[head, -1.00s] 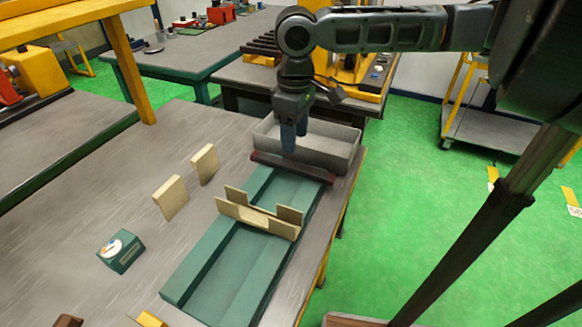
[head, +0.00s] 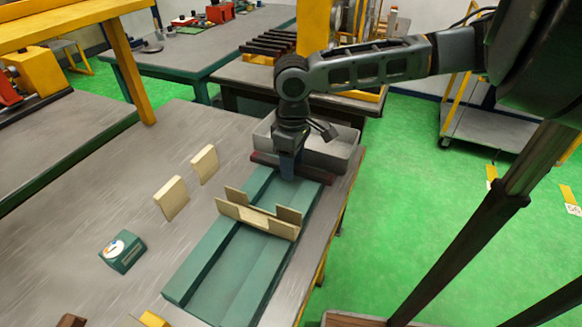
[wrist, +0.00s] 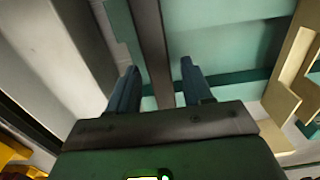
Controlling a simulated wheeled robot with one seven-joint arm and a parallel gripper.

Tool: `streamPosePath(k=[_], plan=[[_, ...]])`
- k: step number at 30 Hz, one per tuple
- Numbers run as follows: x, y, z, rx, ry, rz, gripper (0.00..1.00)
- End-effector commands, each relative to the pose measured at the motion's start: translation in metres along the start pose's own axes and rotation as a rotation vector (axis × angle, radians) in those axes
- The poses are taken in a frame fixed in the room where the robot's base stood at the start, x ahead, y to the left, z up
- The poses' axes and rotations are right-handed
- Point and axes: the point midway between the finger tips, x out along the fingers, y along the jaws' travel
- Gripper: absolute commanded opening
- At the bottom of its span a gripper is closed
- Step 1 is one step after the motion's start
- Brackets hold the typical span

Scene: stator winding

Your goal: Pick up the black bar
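The black bar (head: 262,158), dark with a reddish tint, lies across the far end of the green fixture (head: 205,262). In the wrist view the bar (wrist: 150,40) runs lengthwise from the top edge down between the two blue fingers. My gripper (head: 287,172) points down over the bar at the fixture's far end. In the wrist view my gripper (wrist: 159,68) is open, one finger on each side of the bar, with a gap visible on both sides. In the head view the gripper hides part of the bar.
A grey bin (head: 335,153) stands right behind the bar. A tan slotted holder (head: 258,219) sits across the fixture in front of the gripper. Two tan plates (head: 172,197) stand to the left, with a green box (head: 122,251) nearer. The left tabletop is mostly clear.

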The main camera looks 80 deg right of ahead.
Motion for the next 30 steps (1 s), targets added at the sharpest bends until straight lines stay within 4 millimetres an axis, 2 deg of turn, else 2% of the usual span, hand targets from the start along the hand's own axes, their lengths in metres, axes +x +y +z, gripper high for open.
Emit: streamPosePath(k=[2, 15, 30], plan=[[-0.0002, 0.0000, 0.0000, 0.000, 0.000, 0.000, 0.42], [-0.0004, 0.0001, -0.0001, 0.000, 0.000, 0.000, 0.00], [-0.0008, 0.0001, -0.0002, 0.000, 0.001, 0.000, 0.00]])
